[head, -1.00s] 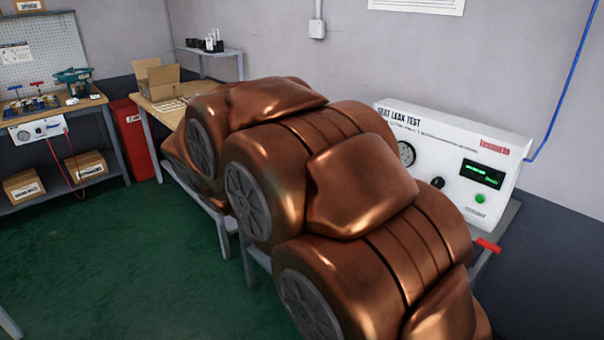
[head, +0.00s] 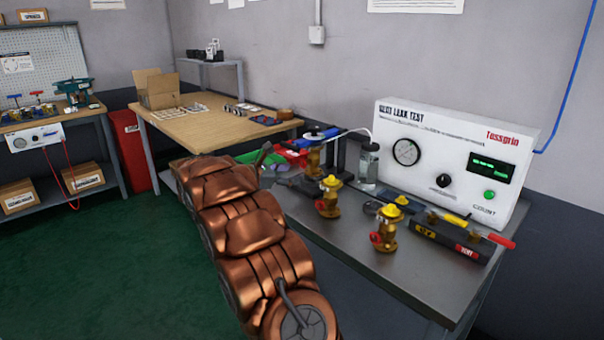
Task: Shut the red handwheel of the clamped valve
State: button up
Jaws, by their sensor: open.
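A brass valve (head: 313,158) stands upright at the back left of the grey test bench, beside dark upright posts that look like a clamp fixture. A blue ring-like part (head: 322,134) is at its top. A small red part (head: 291,152) shows just left of it; I cannot tell whether this is the red handwheel. Two other brass valves with yellow tops stand nearer on the bench, one in the middle (head: 329,197) and one further right (head: 386,229). My copper-coloured arm crosses the lower middle of the head view, left of the bench.
A white leak-test unit (head: 450,160) with a gauge stands at the back of the bench (head: 365,255). A dark block (head: 455,237) holds yellow- and red-handled tools at the right. A clear cylinder (head: 368,160) stands near the clamp. A wooden table (head: 205,128) is behind left.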

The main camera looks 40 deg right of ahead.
aim_at(302, 165)
jog(key=w+d+f+n+h, duration=0.1)
jog(key=w, duration=0.1)
jog(key=w+d+f+n+h+b, duration=0.1)
jog(key=w+d, duration=0.1)
jog(key=w+d+f+n+t+h+b, duration=0.1)
jog(key=w, duration=0.2)
jog(key=shift+d+f, duration=0.15)
jog(key=shift+f, duration=0.15)
jog(key=d, duration=0.6)
jog(key=shift+d, duration=0.4)
jog(key=shift+d+r, duration=0.1)
jog(key=shift+d, duration=0.45)
jog(key=shift+c, duration=0.2)
grip_shut()
